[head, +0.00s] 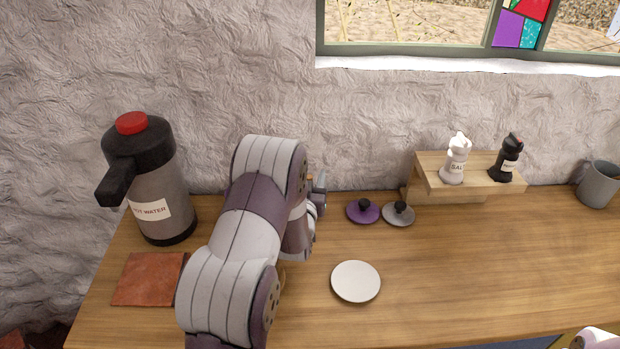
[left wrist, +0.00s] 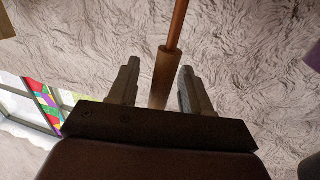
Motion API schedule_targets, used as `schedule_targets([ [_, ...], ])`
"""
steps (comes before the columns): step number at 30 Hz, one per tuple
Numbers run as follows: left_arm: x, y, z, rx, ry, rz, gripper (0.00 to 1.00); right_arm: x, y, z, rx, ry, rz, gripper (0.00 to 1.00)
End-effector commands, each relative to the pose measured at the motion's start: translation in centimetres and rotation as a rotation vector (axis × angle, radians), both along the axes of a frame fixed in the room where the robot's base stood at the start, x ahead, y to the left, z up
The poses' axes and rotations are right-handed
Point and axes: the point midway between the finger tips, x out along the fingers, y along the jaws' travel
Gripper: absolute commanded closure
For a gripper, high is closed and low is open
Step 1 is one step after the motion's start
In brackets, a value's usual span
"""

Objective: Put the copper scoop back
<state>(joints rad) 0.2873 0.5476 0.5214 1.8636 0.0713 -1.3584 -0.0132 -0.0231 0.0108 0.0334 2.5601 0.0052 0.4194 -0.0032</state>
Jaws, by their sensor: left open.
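The copper scoop shows in part in the left wrist view: a thin copper stem above a wooden handle (left wrist: 163,78). Its bowl is out of that view, and I cannot make the scoop out in the head view, where my left arm covers much of the counter. My left gripper (left wrist: 159,68) is open, with one finger on each side of the handle and gaps visible between. In the head view the left gripper (head: 319,187) is near the back wall, partly hidden behind my arm. My right gripper is not in view.
A hot-water flask (head: 162,190) and a terracotta tile (head: 148,279) are at left. A white plate (head: 356,282), a purple lid (head: 363,211) and a grey lid (head: 398,214) lie right of my arm. A wooden shelf (head: 440,184) holds salt and pepper mills. A grey mug (head: 598,186) stands far right.

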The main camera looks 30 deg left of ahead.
Motion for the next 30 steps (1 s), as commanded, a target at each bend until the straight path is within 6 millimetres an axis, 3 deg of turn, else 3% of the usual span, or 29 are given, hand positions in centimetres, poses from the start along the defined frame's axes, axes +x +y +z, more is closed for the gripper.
schedule_targets([
  [9,-5.4,-2.0,0.1,0.0,0.001,0.0,0.51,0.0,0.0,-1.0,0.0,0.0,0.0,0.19],
  [14,-6.8,-2.9,0.1,-0.01,0.025,-0.008,0.51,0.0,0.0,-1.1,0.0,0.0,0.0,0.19],
  [17,-6.6,-4.5,-0.7,-0.058,0.151,-0.048,0.51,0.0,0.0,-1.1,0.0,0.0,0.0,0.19],
  [20,-7.5,-7.8,-2.3,-0.132,0.405,-0.123,0.51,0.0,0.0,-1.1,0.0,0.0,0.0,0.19],
  [23,-11.1,-11.6,-3.8,-0.195,0.706,-0.199,0.51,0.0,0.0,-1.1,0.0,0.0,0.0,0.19],
  [25,-14.7,-13.7,-4.4,-0.22,0.907,-0.244,0.51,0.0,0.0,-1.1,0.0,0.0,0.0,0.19],
  [30,-23.2,-16.5,-4.2,-0.241,1.278,-0.301,0.51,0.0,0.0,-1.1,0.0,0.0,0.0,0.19],
])
